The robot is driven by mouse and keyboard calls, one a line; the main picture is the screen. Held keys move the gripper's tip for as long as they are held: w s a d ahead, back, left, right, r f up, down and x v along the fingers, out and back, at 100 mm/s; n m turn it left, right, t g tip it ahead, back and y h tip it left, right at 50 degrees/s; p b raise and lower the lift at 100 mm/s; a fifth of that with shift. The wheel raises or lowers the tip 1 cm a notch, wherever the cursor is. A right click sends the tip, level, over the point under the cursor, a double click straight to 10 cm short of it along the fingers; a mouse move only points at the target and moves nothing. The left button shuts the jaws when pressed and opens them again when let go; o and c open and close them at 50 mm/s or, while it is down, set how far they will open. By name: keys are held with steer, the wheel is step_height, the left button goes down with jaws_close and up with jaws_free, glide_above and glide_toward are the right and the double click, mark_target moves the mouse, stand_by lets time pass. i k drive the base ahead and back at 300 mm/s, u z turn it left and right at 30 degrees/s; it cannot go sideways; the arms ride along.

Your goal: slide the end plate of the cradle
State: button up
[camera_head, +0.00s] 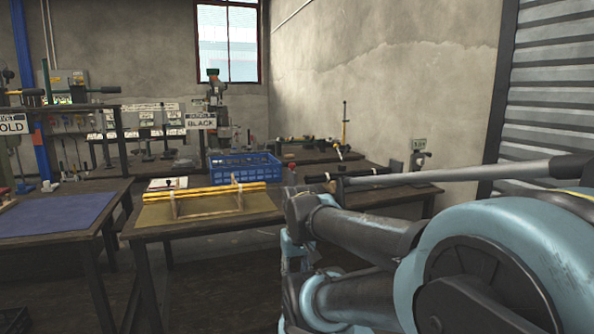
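What looks like the cradle, a light wooden frame (207,208) holding long yellow bars (205,192), stands on an olive mat (160,215) on the middle table. Its thin upright plates show, one near the left (173,205) and one near the right end (239,194). I cannot tell which is the end plate that slides. My blue and dark arm fills the lower right, to the right of the cradle and apart from it in the picture. My gripper is not seen, so whether it is open or holds anything is hidden.
A blue crate (244,167) stands behind the cradle. A table with a blue mat (58,214) is at left. Presses with signs reading "BLACK" (201,121) and "OLD" (12,124) stand further back. A long grey rod (460,174) crosses above my arm. A gap of floor separates the two front tables.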

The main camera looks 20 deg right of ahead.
mark_target(292, 176)
steer(key=u, duration=0.8)
steer(key=i, duration=0.55)
steer(key=z, duration=0.2)
